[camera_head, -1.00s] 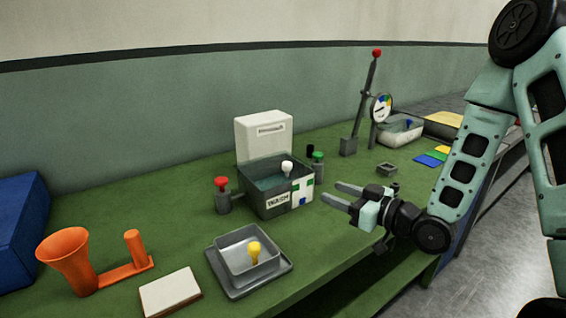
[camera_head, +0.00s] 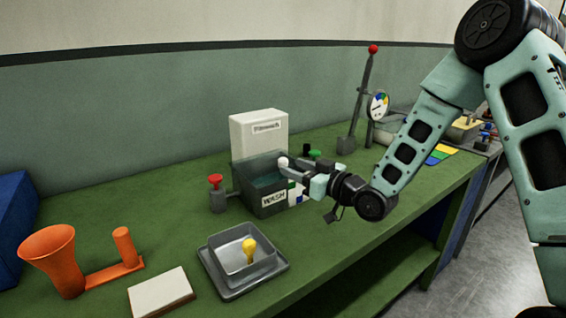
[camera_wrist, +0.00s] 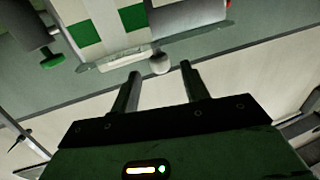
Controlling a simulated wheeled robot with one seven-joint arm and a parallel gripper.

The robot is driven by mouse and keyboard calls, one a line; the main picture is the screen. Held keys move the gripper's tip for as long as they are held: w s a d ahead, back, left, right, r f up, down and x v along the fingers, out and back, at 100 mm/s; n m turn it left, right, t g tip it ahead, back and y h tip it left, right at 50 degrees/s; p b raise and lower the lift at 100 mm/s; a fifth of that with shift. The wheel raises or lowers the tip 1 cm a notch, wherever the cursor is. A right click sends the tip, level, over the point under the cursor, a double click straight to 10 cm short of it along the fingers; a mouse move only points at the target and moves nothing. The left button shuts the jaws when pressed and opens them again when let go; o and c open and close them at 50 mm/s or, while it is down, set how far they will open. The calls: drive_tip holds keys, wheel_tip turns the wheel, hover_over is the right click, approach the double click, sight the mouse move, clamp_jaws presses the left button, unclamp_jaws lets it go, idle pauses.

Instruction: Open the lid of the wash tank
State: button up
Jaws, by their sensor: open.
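The wash tank (camera_head: 262,203) is a grey box labelled WASH, with a bluish top inside its rim and a tall white panel (camera_head: 258,131) behind it. A white ball knob (camera_head: 282,162) stands at the tank's right side, near the top. My gripper (camera_head: 287,171) is open and reaches in from the right, its fingers close to this knob. In the wrist view the knob (camera_wrist: 160,64) sits between and just beyond my two fingertips (camera_wrist: 161,72). I cannot tell whether they touch. The fingers partly hide the tank's right side.
A red knob (camera_head: 215,180) stands left of the tank and a green knob (camera_head: 314,153) right of it. A grey tray (camera_head: 225,286) with a yellow bulb-shaped piece, an orange funnel (camera_head: 52,250) and a pale block (camera_head: 161,292) lie in front. A red-tipped lever (camera_head: 362,95) stands behind right.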

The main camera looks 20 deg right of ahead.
sight(287, 164)
drive_tip(key=shift+x, duration=2.55)
clamp_jaws()
drive_tip(key=shift+r+p, duration=0.1)
drive_tip(key=shift+p, duration=0.25)
